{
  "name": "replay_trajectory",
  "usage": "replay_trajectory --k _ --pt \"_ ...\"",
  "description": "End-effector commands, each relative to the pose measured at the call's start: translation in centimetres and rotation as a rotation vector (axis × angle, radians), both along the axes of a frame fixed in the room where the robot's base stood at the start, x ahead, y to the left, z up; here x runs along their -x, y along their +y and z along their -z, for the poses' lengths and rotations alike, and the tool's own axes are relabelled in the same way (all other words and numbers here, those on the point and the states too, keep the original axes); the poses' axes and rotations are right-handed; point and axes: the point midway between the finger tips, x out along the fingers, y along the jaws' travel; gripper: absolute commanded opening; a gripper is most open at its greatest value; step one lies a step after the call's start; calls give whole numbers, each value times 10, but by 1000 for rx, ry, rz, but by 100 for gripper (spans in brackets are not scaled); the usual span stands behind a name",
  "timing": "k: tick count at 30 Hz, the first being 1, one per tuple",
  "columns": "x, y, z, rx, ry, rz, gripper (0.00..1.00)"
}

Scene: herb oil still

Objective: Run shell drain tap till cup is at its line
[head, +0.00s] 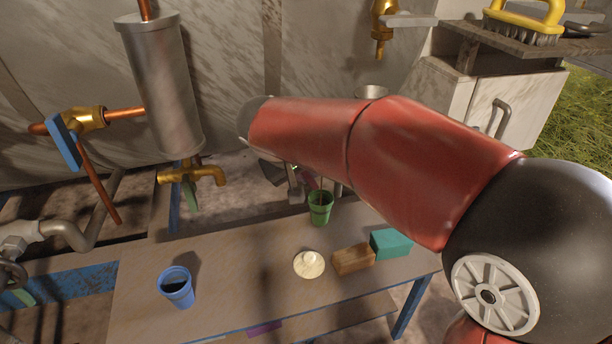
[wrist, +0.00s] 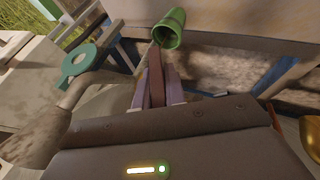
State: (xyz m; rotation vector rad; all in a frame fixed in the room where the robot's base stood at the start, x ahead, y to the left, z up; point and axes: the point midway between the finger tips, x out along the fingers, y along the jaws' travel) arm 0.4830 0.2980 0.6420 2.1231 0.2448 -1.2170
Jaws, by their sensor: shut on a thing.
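The metal shell (head: 165,85) hangs upright at the left of the head view. A brass tap (head: 205,175) with a green lever (head: 189,193) sits at its bottom. A green cup (head: 320,210) is at the bench's far edge; whether it rests there or is lifted I cannot tell. My gripper (wrist: 156,55) is shut at the green cup's rim, and the cup also shows in the wrist view (wrist: 169,28). My arm hides much of the gripper in the head view. A blue cup (head: 177,290) with dark contents stands on the bench, front left. No fill line is readable.
The wooden bench (head: 235,270) also bears a cream dish (head: 309,264), a brown block (head: 352,259) and a teal block (head: 391,243). A blue-levered brass valve (head: 85,120) is left of the shell. Another brass tap (head: 382,25) is at the upper right. The bench's middle is clear.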

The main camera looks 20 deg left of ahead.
Motion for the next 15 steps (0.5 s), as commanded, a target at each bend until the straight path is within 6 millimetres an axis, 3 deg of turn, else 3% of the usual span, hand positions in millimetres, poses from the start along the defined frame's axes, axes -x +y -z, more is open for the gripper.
replay_trajectory --k 5,6,10,15 --pt "0 0 0 0 4 1 0" --pt "0 0 0 0 4 1 16" --pt "0 0 0 -1 3 0 33" --pt "0 0 0 -2 2 0 34"
